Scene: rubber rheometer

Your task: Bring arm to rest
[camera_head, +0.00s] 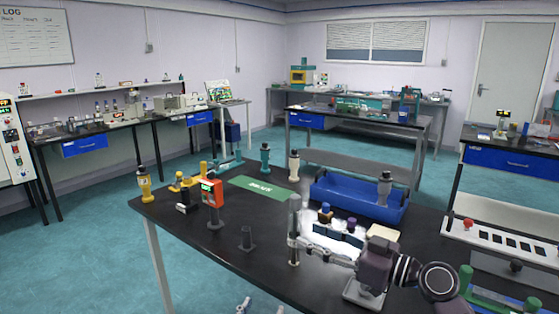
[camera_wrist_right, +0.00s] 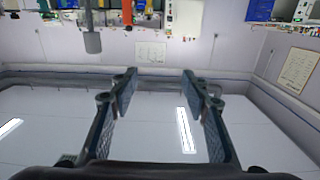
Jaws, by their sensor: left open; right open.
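My right arm reaches in from the right over the black table (camera_head: 215,262) in the head view. Its gripper (camera_head: 306,243) points left, close to an upright grey-green post; whether they touch cannot be told. In the right wrist view the gripper (camera_wrist_right: 160,82) is open, with nothing between its fingers. That view is upside down, with wall and ceiling behind the fingers. My left gripper (camera_head: 261,307) shows only as two separated fingertips at the bottom edge of the head view, open and empty. The rest of the left arm is out of view.
The grey-green post (camera_head: 294,222) stands beside a brightly lit patch with small dark blocks. A blue tray (camera_head: 335,199), green mat (camera_head: 258,187), red-orange device (camera_head: 212,193) and yellow bottle (camera_head: 145,186) are on the table. The table's front left is mostly clear.

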